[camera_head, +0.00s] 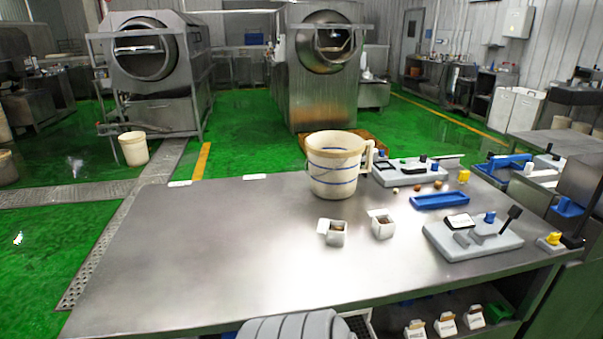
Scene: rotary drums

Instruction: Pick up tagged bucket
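A cream bucket (335,175) with blue stripes stands upright on the metal table (200,250), near its far edge. Its handle is on the right side. I cannot make out a tag on it. A second, smaller-looking cream bucket (133,150) stands on the floor beyond the table, at the left. No tag can be made out on it either. Neither of my grippers is in view.
Two small white boxes (383,226) sit in front of the bucket. A blue tray (440,201) and grey boards with tools (470,238) lie to the right. The table's left half is clear. Large drum machines (150,60) stand behind.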

